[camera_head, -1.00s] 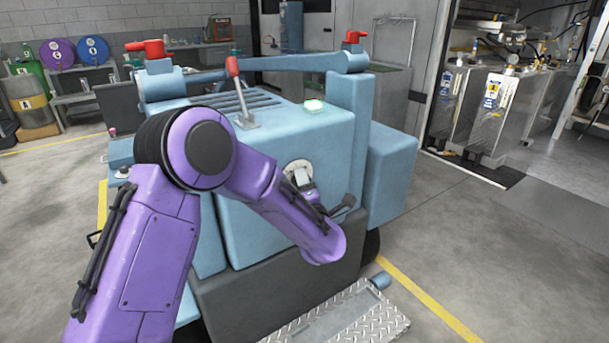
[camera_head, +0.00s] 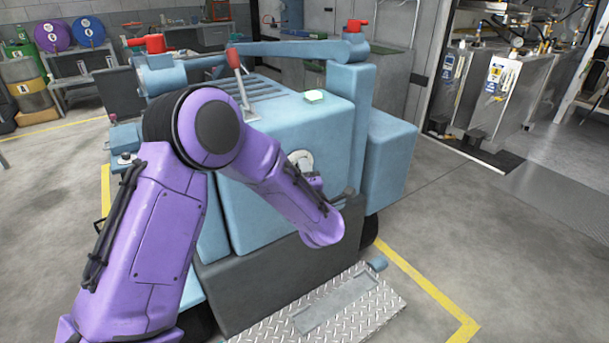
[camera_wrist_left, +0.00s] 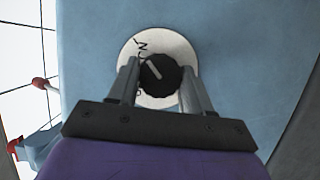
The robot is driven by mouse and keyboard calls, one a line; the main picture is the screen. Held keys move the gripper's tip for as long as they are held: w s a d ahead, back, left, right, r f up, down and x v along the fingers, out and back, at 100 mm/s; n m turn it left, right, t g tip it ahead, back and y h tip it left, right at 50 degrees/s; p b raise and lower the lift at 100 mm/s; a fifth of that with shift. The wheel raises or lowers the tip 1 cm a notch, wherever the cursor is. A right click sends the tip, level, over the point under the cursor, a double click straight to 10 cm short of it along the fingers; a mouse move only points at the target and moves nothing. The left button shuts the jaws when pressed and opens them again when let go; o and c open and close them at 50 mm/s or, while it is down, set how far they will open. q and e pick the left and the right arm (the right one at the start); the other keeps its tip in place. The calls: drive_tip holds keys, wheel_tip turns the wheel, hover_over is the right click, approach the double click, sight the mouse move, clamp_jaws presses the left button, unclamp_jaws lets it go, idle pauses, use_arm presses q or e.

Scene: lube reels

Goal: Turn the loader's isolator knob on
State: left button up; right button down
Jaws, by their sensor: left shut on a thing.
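The isolator knob (camera_wrist_left: 160,80) is black and round with a light pointer line that leans up and to the left. It sits on a round white plate (camera_wrist_left: 152,44) with dark lettering partly covered by a finger. The plate also shows in the head view (camera_head: 300,157) on the face of the pale blue loader (camera_head: 320,135). My left gripper (camera_wrist_left: 161,72) is shut on the knob, one finger on each side. In the head view my purple left forearm hides most of the gripper and the knob. My right gripper is not in view.
A tread-plate step (camera_head: 270,328) lies below. The floor to the right is clear.

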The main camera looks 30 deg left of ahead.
use_arm(q)
drive_tip(key=o, duration=1)
drive_tip(key=shift+o, duration=0.2)
drive_tip(key=v, duration=1)
drive_tip(key=shift+s+d+b, duration=0.2)
drive_tip(key=shift+s+b, duration=0.05)
drive_tip(key=shift+b, duration=0.15)
